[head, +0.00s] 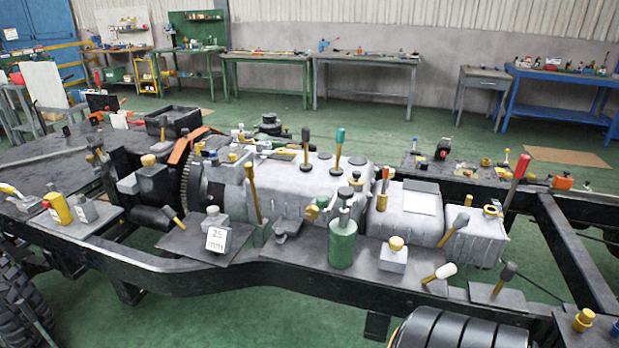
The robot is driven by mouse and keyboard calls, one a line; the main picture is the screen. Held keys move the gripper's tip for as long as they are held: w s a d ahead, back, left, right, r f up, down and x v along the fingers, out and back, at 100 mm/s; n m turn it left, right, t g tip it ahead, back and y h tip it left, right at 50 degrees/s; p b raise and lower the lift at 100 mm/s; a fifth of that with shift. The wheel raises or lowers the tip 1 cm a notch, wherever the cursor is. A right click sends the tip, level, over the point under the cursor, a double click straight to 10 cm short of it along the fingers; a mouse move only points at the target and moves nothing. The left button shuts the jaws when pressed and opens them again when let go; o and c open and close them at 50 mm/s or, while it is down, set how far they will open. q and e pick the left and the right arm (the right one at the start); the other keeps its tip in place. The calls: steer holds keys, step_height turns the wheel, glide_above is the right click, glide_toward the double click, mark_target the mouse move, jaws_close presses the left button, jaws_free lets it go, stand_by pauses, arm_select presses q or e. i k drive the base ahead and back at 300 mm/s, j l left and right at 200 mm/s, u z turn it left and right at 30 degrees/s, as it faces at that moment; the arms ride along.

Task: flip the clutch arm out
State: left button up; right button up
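Neither of my grippers shows in the head view. A grey engine and gearbox block (292,188) lies along the black chassis frame (190,287). A toothed flywheel ring (187,182) with an orange piece (181,152) over it is at its left end. Several levers stand around the block. No readable label tells which lever is the clutch arm.
A red-handled lever (517,179) is at the right. Workbenches (267,57) line the back wall. Green floor (240,325) is clear in front.

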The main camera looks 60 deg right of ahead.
mark_target(249, 168)
steer(key=z, duration=1.4)
steer(key=i+j+u, duration=0.3)
steer(key=i+j, duration=0.15)
steer(key=j, duration=0.15)
steer(key=i+j+u, duration=0.3)
steer(key=i+j, duration=0.15)
steer(key=i, duration=0.05)
